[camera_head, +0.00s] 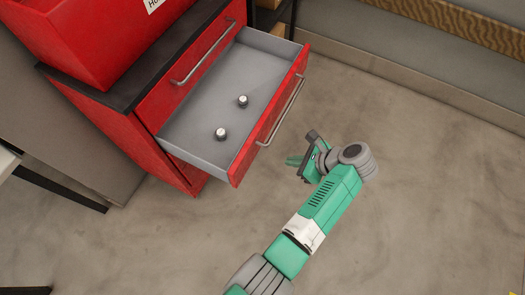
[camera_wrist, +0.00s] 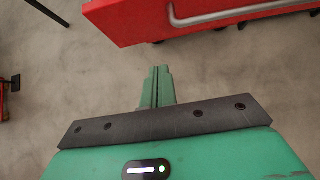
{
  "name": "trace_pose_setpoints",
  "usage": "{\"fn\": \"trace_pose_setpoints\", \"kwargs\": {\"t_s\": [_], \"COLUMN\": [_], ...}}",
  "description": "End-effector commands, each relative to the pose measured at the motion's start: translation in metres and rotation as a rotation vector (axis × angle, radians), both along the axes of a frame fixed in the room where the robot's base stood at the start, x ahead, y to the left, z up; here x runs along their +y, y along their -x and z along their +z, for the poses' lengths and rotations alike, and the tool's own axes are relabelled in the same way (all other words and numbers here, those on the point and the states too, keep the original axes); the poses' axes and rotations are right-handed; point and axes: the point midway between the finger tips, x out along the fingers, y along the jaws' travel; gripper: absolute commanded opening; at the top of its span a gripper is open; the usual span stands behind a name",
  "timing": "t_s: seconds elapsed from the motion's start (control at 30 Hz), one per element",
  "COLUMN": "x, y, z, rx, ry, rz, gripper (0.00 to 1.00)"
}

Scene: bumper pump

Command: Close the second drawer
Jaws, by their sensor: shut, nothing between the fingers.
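The second drawer (camera_head: 270,118) of a red cabinet stands pulled far out, below a shut top drawer (camera_head: 190,75). It has a red front with a long metal handle (camera_head: 282,110) and a grey inside. My gripper (camera_head: 292,161) is shut and empty, in front of the drawer front and apart from it, to the right of its near end. In the wrist view my closed green fingers (camera_wrist: 157,88) point toward the floor area beside the red drawer front (camera_wrist: 150,22), whose handle (camera_wrist: 240,12) shows at the top right.
Two small silver-and-dark round pieces (camera_head: 221,134) lie in the open drawer. A red box (camera_head: 90,40) sits on the cabinet's dark top (camera_head: 135,85). The concrete floor (camera_head: 420,190) is clear to the right, up to a wall at the back. A dark shelf (camera_head: 272,18) stands behind the cabinet.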

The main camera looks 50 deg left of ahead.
Motion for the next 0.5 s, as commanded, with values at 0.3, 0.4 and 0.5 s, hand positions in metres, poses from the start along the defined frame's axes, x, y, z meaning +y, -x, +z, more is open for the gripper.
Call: {"fn": "trace_pose_setpoints", "kwargs": {"t_s": [0.3, 0.4, 0.5], "x": [0.015, 0.029, 0.044], "y": [0.007, 0.013, 0.019], "z": [-0.019, -0.035, -0.052], "rx": [0.009, 0.008, 0.008], "ry": [0.002, 0.002, 0.002], "rz": [0.001, 0.001, 0.002], "gripper": [0.0, 0.0, 0.0]}}
